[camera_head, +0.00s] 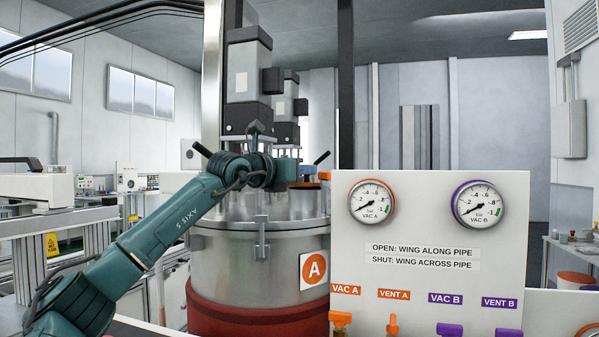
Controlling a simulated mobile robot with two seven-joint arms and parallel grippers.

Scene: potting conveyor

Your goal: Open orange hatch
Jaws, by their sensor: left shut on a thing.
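The steel vessel (225,255) with a dark red lower band and an orange "A" sign stands in the middle. On its lid, at the right, a small part of the orange hatch (325,176) shows, partly hidden by my gripper and the panel. A black handle (321,157) slants up beside it. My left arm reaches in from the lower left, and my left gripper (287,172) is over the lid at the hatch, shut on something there. Its fingertips and the held part are hard to make out. My right gripper is not in view.
A white panel (430,215) with two gauges stands close at the right, with orange and purple valve wings (341,320) along its bottom. Mixer motors (248,80) and a steel post (213,70) rise behind my wrist. Benches stand at the far left.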

